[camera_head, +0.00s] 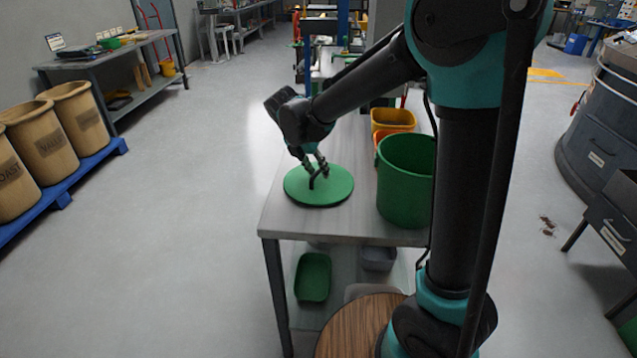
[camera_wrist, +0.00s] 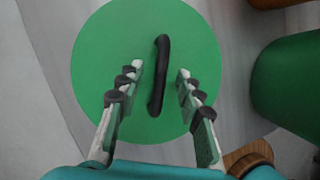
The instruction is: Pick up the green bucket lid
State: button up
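The green bucket lid (camera_head: 335,190) lies flat on the grey table, a round disc with a raised black handle across its middle. In the wrist view the lid (camera_wrist: 110,50) fills the centre, and its black handle (camera_wrist: 159,75) runs nearly up and down the picture. My gripper (camera_head: 315,174) is over the lid at the handle. In the wrist view my gripper (camera_wrist: 160,75) is open, with one finger on each side of the handle and a visible gap to both. The height of the fingertips relative to the handle is hard to tell.
A green bucket (camera_head: 405,185) stands just right of the lid, with an orange-yellow bucket (camera_head: 393,119) behind it. The grey table (camera_head: 283,215) has its left edge close to the lid. A round wooden stool (camera_head: 350,325) stands in front.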

grip_shut()
jog(key=shift+r, duration=0.15)
dwell(0.5)
